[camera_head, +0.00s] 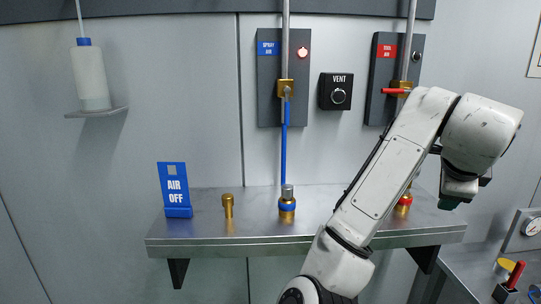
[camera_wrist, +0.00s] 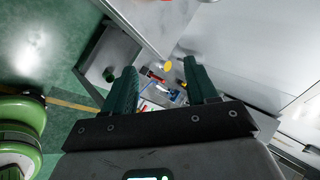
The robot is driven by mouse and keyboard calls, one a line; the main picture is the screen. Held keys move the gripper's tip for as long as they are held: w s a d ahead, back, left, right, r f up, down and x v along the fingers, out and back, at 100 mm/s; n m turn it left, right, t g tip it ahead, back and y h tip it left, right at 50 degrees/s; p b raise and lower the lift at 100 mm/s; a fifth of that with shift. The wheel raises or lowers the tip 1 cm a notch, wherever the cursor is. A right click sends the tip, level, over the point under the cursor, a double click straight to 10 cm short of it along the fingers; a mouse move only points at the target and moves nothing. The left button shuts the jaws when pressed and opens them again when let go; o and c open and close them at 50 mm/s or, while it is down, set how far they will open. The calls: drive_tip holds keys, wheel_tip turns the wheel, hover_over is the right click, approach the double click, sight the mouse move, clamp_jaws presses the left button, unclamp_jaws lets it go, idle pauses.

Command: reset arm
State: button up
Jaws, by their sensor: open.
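My white arm rises from the bottom of the head view and bends over at the right. In the wrist view my gripper (camera_wrist: 160,76) shows two green fingers spread apart. Nothing is between them; a cluttered work surface (camera_wrist: 168,88) lies beyond, with small red, yellow and blue things on it. The gripper holds nothing and touches nothing that I can see.
The wall shelf (camera_head: 215,240) bears a blue AIR OFF sign (camera_head: 175,190), a brass fitting (camera_head: 228,206) and a blue-banded connector (camera_head: 287,204). A red-banded connector (camera_head: 404,203) stands beside my arm. A lower bench with a gauge (camera_head: 531,226) is at right.

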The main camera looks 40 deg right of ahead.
drive_tip(key=w+a+f+n+y+p, duration=0.1)
drive_tip(key=a+f+n, duration=0.6)
drive_tip(key=f+n, duration=0.4)
drive_tip(key=w+a+f+n+y+p, duration=0.1)
drive_tip(key=w+a+f+n, duration=0.1)
drive_tip(key=a+f+n, duration=0.65)
drive_tip(key=s+a+f+n+g+y, duration=0.1)
drive_tip(key=s+a+f+n+y, duration=0.2)
drive_tip(key=f, duration=0.7)
drive_tip(key=s+a+f+n+g+y, duration=0.1)
drive_tip(key=s+a+f+n+y, duration=0.1)
drive_tip(key=s+a+f+n, duration=0.5)
drive_tip(key=s+a+f, duration=0.3)
drive_tip(key=s+a, duration=0.1)
drive_tip(key=s, duration=0.1)
drive_tip(key=shift+s+a+f+n+y+p, duration=0.2)
drive_tip(key=shift+s+f+n+y+p, duration=0.1)
drive_tip(key=shift+n+y, duration=0.1)
